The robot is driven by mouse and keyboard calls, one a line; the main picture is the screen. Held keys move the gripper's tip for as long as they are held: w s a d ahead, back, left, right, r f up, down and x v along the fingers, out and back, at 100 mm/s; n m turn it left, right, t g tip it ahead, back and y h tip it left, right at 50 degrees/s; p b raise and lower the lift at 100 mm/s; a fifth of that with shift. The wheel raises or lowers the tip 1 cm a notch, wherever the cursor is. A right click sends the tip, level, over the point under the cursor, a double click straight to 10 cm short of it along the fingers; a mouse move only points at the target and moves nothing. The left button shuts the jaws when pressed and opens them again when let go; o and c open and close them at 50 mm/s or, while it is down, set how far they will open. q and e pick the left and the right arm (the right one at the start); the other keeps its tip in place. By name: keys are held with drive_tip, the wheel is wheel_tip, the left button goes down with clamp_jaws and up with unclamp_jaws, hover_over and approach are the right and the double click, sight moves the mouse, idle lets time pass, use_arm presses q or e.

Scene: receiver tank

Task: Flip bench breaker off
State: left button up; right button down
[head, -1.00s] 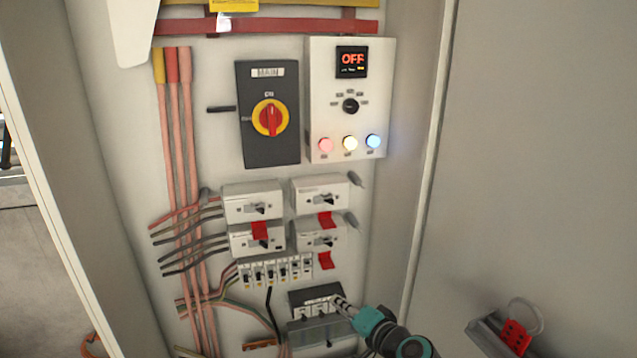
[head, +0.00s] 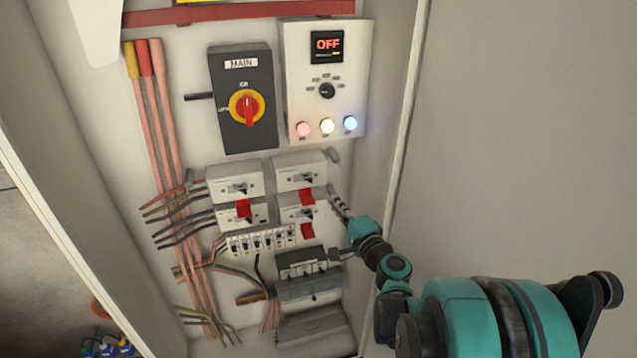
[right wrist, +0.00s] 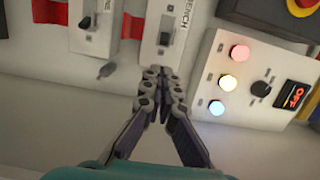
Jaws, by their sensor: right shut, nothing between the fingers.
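The bench breaker (head: 300,170) is the upper right white switch box of the group of breakers in the head view. In the right wrist view its face (right wrist: 182,38) shows a partly visible label ending in "ENCH" and a dark toggle lever. My right gripper (head: 332,190) is beside its lower right corner in the head view. In the right wrist view the gripper (right wrist: 157,74) has its fingertips together and empty, close to the end of the breaker. Whether they touch it I cannot tell. My left gripper is not in view.
A second breaker (head: 298,214) with red tags sits just below. The white control box (head: 295,60) with lit lamps and an "OFF" display is above. The black MAIN switch (head: 232,132) is to its left. The cabinet's right wall (head: 385,110) is close to my arm.

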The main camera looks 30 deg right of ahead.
sight(314, 177)
drive_tip(key=w, duration=0.3)
drive_tip(key=w+p, duration=0.1)
drive_tip(key=w, duration=0.2)
drive_tip(key=w+d, duration=0.1)
drive_tip(key=w, duration=0.3)
drive_tip(key=shift+p, duration=0.3)
drive_tip(key=shift+a+f, duration=0.1)
